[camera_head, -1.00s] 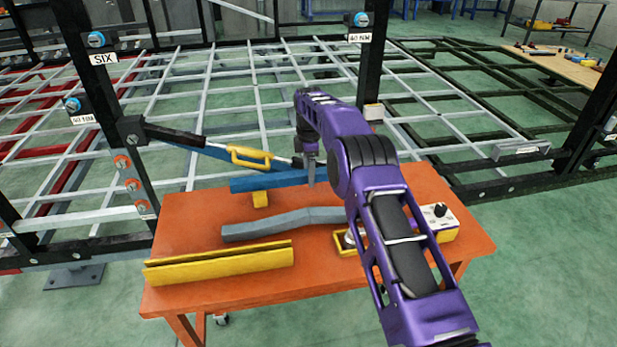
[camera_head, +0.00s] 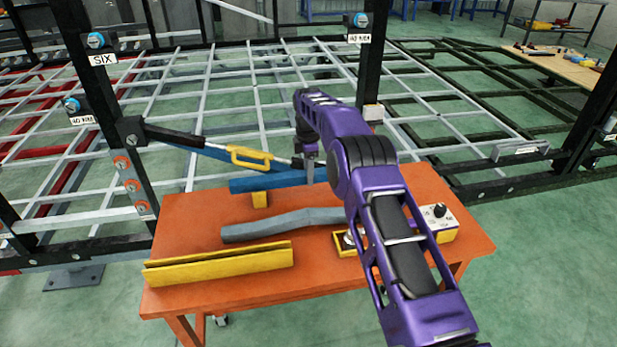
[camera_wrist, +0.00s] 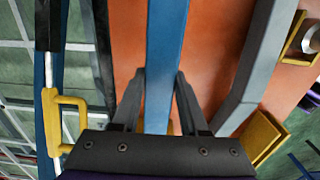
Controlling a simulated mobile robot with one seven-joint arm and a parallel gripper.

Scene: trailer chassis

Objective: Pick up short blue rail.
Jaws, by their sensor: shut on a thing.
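The short blue rail (camera_head: 262,182) lies along the back of the orange table, above a small yellow block (camera_head: 260,199). My gripper (camera_head: 310,173) points down at the rail's right part, partly hidden by my purple arm. In the wrist view the rail (camera_wrist: 167,45) runs between the two grey fingers, and my gripper (camera_wrist: 158,78) is shut on it. I cannot tell whether the rail is clear of its support.
A grey-blue bent rail (camera_head: 285,223) and a yellow channel (camera_head: 218,264) lie nearer on the orange table (camera_head: 230,293). A control box (camera_head: 438,219) stands at the right. A black-and-blue strut with a yellow handle (camera_head: 250,157) passes close behind the blue rail.

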